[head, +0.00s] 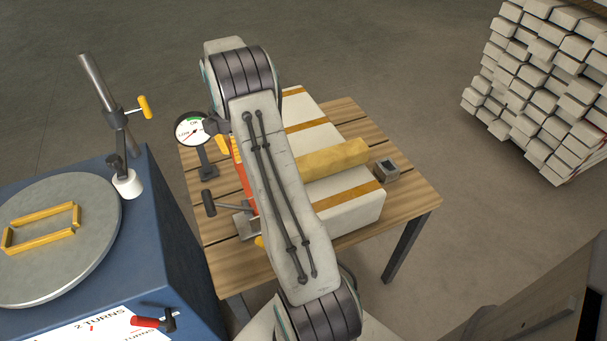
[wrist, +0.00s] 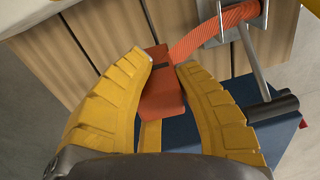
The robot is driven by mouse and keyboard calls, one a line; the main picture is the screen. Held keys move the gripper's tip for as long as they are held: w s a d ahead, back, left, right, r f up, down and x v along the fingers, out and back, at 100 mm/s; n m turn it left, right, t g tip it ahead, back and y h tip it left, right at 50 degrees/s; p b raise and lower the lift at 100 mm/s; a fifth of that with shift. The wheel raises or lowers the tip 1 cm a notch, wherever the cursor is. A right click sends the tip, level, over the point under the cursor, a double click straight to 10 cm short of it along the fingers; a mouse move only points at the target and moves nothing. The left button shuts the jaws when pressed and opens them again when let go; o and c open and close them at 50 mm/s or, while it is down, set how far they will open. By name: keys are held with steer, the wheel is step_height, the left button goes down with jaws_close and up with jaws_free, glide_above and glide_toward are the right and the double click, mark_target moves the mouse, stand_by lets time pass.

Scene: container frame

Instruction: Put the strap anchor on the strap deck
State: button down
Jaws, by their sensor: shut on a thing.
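My gripper (wrist: 164,61) has its yellow fingers on either side of an orange block (wrist: 158,98), which I take to be the strap anchor, and is shut on it. An orange woven strap (wrist: 225,30) runs from near the block to a metal ratchet bracket (wrist: 243,20) with a dark-ended lever. In the head view one yellow finger (head: 222,143) shows beside my arm, left of the white box. The orange strap (head: 244,178) lies partly behind my arm, leading to the ratchet (head: 246,224). I cannot tell which surface is the strap deck; the wooden table (head: 410,196) is below.
A blue cabinet (head: 180,235) with a turntable (head: 85,245) is close left. Stacked pale blocks (head: 540,90) stand back right.

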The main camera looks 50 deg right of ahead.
steer(key=shift+s+d+f, duration=0.1)
steer(key=shift+d+f, duration=0.1)
steer(key=shift+d, duration=0.2)
steer(key=shift+d+f, duration=0.15)
steer(key=shift+f, duration=0.1)
steer(key=shift+n, duration=0.3)
steer(key=shift+s+d+f+b, duration=0.1)
steer(key=shift+f+b, duration=0.35)
steer(key=shift+f, duration=4.25)
steer(key=shift+f, duration=0.15)
steer(key=c, duration=1.1)
jaws_free()
steer(key=shift+o, duration=0.2)
